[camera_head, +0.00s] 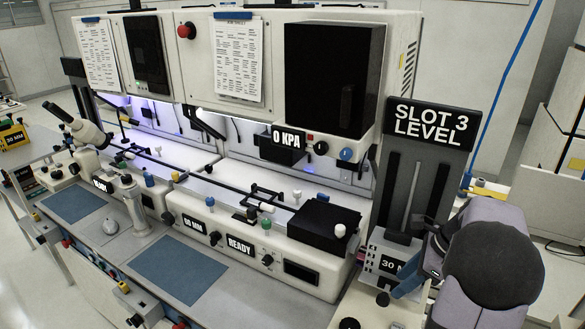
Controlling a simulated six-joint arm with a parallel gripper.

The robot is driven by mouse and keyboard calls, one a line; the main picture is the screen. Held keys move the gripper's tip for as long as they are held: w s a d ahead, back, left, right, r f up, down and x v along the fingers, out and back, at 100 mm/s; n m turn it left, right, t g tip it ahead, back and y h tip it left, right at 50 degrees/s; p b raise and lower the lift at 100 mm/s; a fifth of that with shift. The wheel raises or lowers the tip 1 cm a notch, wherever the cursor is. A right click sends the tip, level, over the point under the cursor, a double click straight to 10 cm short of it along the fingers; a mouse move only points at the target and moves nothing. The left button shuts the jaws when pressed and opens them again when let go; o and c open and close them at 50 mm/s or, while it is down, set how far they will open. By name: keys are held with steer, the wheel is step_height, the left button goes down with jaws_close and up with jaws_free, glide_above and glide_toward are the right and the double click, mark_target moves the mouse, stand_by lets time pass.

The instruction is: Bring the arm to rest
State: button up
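My arm shows at the lower right as lilac links with a dark round joint cap. My gripper (434,252) is the dark part at the left end of the arm. It is close in front of the right side of the tall dark stand (424,150) labelled "SLOT 3 LEVEL". Its fingertips are small and partly hidden by the arm, so I cannot tell whether they are open or hold anything. I cannot tell whether it touches the stand or the box (388,262) marked "30 M" at the stand's foot.
A long white bonder machine (262,248) with "0 KPA" and "READY" labels fills the middle. A black box (322,226) sits on its right end. Blue mats (178,270) lie on the bench in front. Another bench with a yellow case (14,136) stands far left.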

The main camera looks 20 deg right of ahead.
steer(key=s+a+f+n+g+h, duration=0.2)
steer(key=s+a+f+n+g, duration=0.15)
steer(key=s+f+n, duration=0.9)
steer(key=a+r+n, duration=0.3)
steer(key=a+n, duration=0.4)
steer(key=a, duration=0.4)
steer(key=a+r+n+h, duration=0.1)
steer(key=a+r+n, duration=0.2)
steer(key=a+n, duration=0.4)
steer(key=a, duration=0.4)
steer(key=shift+a+r, duration=0.25)
steer(key=shift+r, duration=0.1)
step_height(320, 180, down, 32)
steer(key=b, duration=3.2)
steer(key=shift+f, duration=0.25)
